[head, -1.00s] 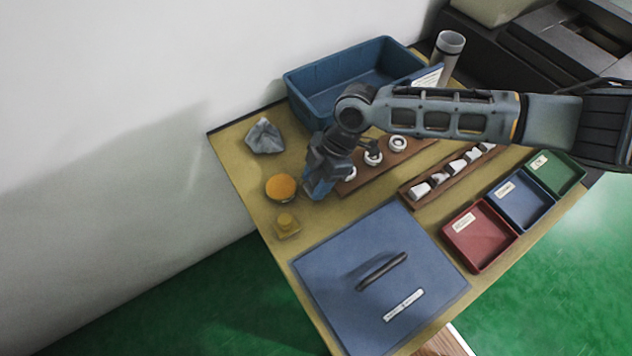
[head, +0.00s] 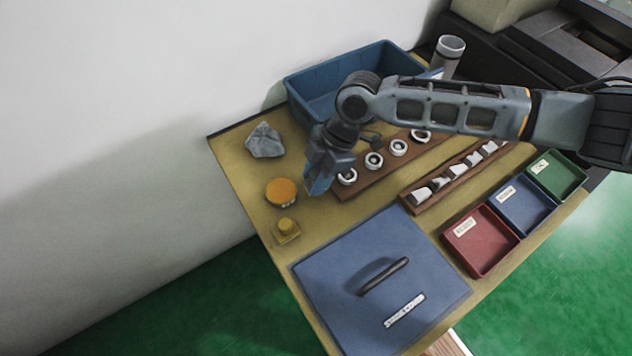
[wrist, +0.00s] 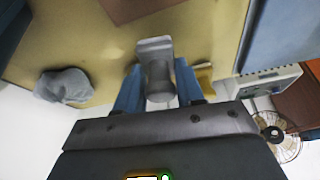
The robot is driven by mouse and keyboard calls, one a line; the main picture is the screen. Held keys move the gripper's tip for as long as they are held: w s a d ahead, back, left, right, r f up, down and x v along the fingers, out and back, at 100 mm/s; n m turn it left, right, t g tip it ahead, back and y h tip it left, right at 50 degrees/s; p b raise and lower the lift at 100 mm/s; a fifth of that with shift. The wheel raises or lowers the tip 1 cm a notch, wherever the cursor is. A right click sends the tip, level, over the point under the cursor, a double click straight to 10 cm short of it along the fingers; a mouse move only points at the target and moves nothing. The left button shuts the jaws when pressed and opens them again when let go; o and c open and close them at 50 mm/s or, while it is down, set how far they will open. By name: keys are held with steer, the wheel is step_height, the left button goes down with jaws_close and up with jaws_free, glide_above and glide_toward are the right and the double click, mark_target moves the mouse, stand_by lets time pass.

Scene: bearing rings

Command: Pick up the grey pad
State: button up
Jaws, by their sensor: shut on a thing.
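My gripper (wrist: 158,88) is shut on a grey piece with a wider, flat end, which I take for the grey pad (wrist: 156,50). In the wrist view the pad sits between the two blue fingers and points away over the yellow tabletop. In the head view my gripper (head: 317,184) is above the table, left of the row of rings and close to the orange-topped round object. There the pad is hidden by the gripper, and its height above the table is hard to tell.
A crumpled grey cloth (head: 264,140), an orange-topped round object (head: 281,191) and a yellow knob piece (head: 286,229) lie left. A brown ring rack (head: 384,168), a blue bin (head: 302,90), a blue lidded panel (head: 335,265) and red (head: 480,243), blue and green trays surround my arm.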

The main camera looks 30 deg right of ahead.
steer(key=d+r+b, duration=0.2)
steer(key=d+r, duration=0.6)
steer(key=d, duration=0.3)
steer(key=shift+w+d, duration=0.2)
steer(key=shift+d, duration=0.2)
steer(key=o, duration=0.5)
steer(key=c, duration=0.4)
steer(key=shift+a+f, duration=0.1)
